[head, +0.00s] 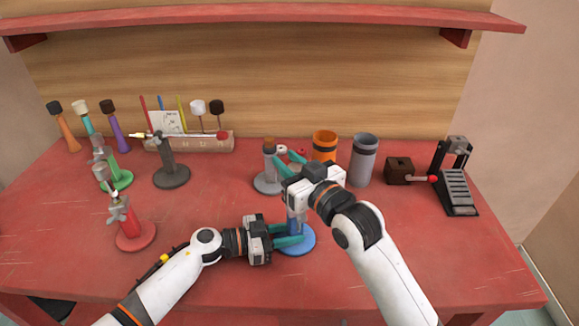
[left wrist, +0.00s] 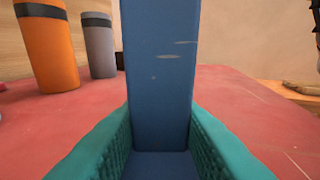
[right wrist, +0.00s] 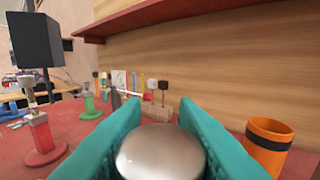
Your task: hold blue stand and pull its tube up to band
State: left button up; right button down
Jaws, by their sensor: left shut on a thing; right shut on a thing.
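The blue stand (head: 306,241) stands upright on the red table, with a round blue base and a square blue post (left wrist: 158,80). My left gripper (head: 298,235) is shut on the post low down, just above the base; its teal fingers lie on both sides of the post in the left wrist view. My right gripper (head: 291,170) is above the stand, shut on the tube. The tube's rounded metallic top (right wrist: 160,152) shows between the teal fingers in the right wrist view. The right gripper hides most of the tube in the head view, and I cannot see the band.
A grey stand (head: 268,182) is just behind my right gripper. Orange (head: 324,146) and grey (head: 364,160) cups stand behind to the right. A red stand (head: 130,231) is at the left. A black pedal device (head: 457,185) is at the right. The front right table is clear.

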jog(key=c, duration=1.1)
grip_release()
jog(key=v, duration=1.2)
jog(key=shift+s, duration=0.1)
pick_arm(q)
jog(key=o, duration=0.8)
jog(key=shift+a, duration=0.1)
